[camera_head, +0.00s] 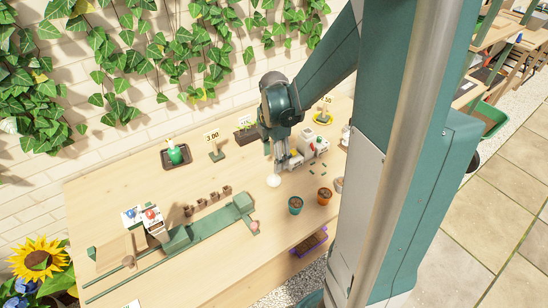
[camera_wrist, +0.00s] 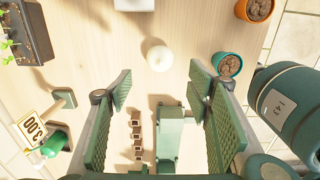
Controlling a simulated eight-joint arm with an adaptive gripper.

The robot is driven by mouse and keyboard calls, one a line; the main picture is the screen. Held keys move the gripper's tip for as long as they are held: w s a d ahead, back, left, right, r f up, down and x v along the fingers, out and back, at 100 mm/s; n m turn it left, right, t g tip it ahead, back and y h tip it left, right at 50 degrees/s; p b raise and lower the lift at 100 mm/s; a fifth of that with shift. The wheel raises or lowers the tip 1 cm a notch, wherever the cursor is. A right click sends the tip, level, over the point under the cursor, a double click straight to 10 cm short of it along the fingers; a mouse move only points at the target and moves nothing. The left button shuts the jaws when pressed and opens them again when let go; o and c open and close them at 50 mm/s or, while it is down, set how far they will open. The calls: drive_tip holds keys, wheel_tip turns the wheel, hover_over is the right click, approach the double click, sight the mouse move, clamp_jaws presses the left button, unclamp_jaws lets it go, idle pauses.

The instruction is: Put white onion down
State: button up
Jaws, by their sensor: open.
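The white onion (camera_head: 273,181) is a small round white thing on the bare wooden table (camera_head: 155,270), just below my gripper in the head view. In the wrist view the onion (camera_wrist: 159,58) lies beyond the fingertips, centred between them, with a shadow to its left. My gripper (camera_wrist: 160,88) is open, with nothing between its green ribbed pads. In the head view the gripper (camera_head: 279,158) points down beside the onion, and a gap seems to separate them.
A teal pot (camera_head: 295,205) and an orange pot (camera_head: 324,195) stand right of the onion. A green rail device (camera_head: 180,240) and several small brown pots (camera_head: 207,199) lie to the left. A green bottle on a tray (camera_head: 175,154) and a price sign (camera_head: 212,138) stand behind.

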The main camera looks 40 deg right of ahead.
drive_tip(key=s+a+r+m+t, duration=0.3)
drive_tip(key=s+a+r+m, duration=0.3)
drive_tip(key=a+r+m, duration=0.3)
drive_tip(key=s+a+r+m+t, duration=0.4)
drive_tip(key=s+a+r+m, duration=0.3)
drive_tip(key=a+r+m, duration=0.2)
drive_tip(key=shift+s+a+r, duration=0.25)
drive_tip(key=shift+a, duration=0.5)
idle(1.4)
